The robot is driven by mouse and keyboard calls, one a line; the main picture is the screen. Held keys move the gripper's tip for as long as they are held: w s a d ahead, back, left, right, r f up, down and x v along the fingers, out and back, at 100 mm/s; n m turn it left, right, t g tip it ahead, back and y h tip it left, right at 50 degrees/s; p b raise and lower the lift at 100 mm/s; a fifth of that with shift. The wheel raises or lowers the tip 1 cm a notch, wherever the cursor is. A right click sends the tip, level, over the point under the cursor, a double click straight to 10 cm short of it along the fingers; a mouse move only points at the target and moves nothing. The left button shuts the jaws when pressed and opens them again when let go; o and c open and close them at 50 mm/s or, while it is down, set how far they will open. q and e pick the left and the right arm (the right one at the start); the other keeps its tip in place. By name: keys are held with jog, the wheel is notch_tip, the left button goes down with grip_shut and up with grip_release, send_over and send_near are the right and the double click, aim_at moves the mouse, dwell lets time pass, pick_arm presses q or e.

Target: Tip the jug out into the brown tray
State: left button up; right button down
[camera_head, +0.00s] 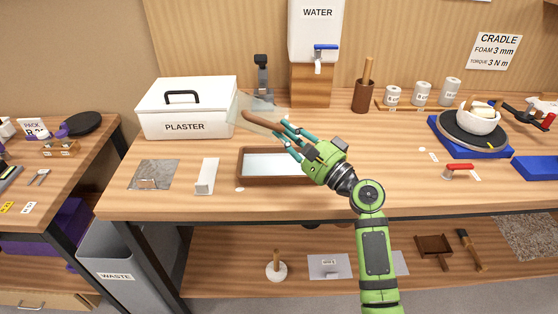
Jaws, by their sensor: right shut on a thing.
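The jug (270,103) looks pale and see-through, with a long brown part along its lower side. It is strongly tilted in the air, above and behind the brown tray (242,179). I cannot tell whether the brown part is its handle or its contents. My right gripper (287,132), green with teal fingers, is shut on the jug from the right. The brown tray lies on the bench below, with a pale, flat surface inside. My gripper hides part of the tray's right end. No falling stream can be made out. My left gripper is not in view.
A white plaster box (186,107) stands left of the jug. The water tank (315,30) with a blue tap is behind. A white block (207,176) and a grey sheet (154,174) lie left of the tray.

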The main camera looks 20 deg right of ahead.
jog(key=b, duration=0.1)
jog(key=m+t+b, duration=0.1)
jog(key=shift+d+f+m+b, duration=0.25)
jog(key=shift+m+b, duration=0.05)
jog(key=shift+b, duration=0.1)
dwell(1.6)
jog(key=n+g+p, duration=0.1)
jog(key=p, duration=0.2)
jog(key=a+r+n+g+p, duration=0.1)
jog(key=n+p, duration=0.1)
jog(key=p, duration=0.1)
jog(key=shift+w+a+g, duration=0.1)
jog(key=shift+a+g, duration=0.05)
jog(key=shift+g, duration=0.15)
